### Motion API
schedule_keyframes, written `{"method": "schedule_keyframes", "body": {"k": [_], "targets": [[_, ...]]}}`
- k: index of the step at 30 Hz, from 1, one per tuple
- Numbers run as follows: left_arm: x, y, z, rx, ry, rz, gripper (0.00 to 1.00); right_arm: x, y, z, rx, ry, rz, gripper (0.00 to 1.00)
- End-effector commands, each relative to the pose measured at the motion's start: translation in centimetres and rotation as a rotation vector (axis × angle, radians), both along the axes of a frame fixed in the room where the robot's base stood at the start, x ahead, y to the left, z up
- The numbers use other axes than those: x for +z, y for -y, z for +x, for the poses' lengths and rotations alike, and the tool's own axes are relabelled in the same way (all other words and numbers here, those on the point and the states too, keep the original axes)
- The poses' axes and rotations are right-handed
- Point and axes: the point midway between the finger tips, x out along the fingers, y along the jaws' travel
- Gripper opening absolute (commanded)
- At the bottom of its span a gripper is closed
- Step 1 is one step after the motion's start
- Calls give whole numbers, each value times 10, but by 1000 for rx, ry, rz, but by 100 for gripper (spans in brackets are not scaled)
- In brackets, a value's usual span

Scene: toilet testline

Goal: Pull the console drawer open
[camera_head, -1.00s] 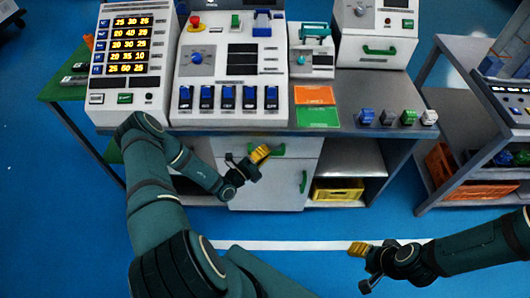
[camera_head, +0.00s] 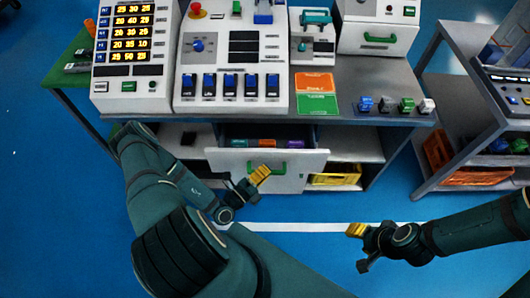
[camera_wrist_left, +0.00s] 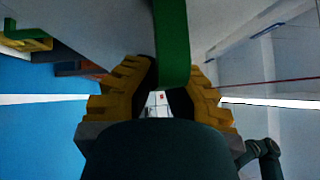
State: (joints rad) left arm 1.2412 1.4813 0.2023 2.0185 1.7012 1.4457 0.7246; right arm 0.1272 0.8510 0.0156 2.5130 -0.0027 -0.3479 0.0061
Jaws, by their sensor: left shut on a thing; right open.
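The console drawer (camera_head: 310,158) is a light grey front under the console's grey worktop. It stands pulled out, with a dark gap behind the front showing blue, orange and purple items (camera_head: 267,143) inside. Its green handle (camera_head: 285,169) is on the front; the left part is hidden by my gripper. My left gripper (camera_head: 259,176) has yellow fingertips and is shut on the handle. In the left wrist view the green handle (camera_wrist_left: 172,45) runs between the fingers. My right gripper (camera_head: 357,240) is open and empty above the blue floor, apart from the console.
A yellow crate (camera_head: 335,176) sits on the lower shelf right of the drawer. Small coloured blocks (camera_head: 387,104) stand on the worktop. A grey side rack (camera_head: 440,150) with an orange crate (camera_head: 475,176) is at the right. The floor in front is clear.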

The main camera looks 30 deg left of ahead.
Motion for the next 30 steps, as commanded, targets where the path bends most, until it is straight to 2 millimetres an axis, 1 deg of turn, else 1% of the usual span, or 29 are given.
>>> {"method": "schedule_keyframes", "body": {"k": [1, 3, 6, 10, 15, 26, 27, 29, 30], "targets": [[2, 9, -9, -5, 1, -7, 0, 3, 0, 0, 0, -1, 0, 47], [2, 15, -20, -4, 2, -7, 0, 5, 0, 0, -1, 1, 0, 47], [2, 23, -32, -5, 2, -5, 0, 7, 0, 1, -2, 2, 0, 47], [2, 30, -44, -6, 3, -5, 0, 8, 0, 2, -4, 4, -1, 47], [2, 34, -51, -6, 4, -4, 0, 9, 0, 2, -4, 5, -1, 47], [2, 35, -52, -7, 5, -4, 0, 9, 0, 2, -4, 6, -2, 47], [2, 35, -52, -7, 5, -3, 19, 9, 0, 2, -4, 5, -1, 47], [1, 35, -52, -7, 5, -3, 40, 9, 0, 2, -4, 5, -1, 47], [1, 35, -52, -6, 4, -3, 43, 9, 0, 2, -4, 5, -1, 47]]}}
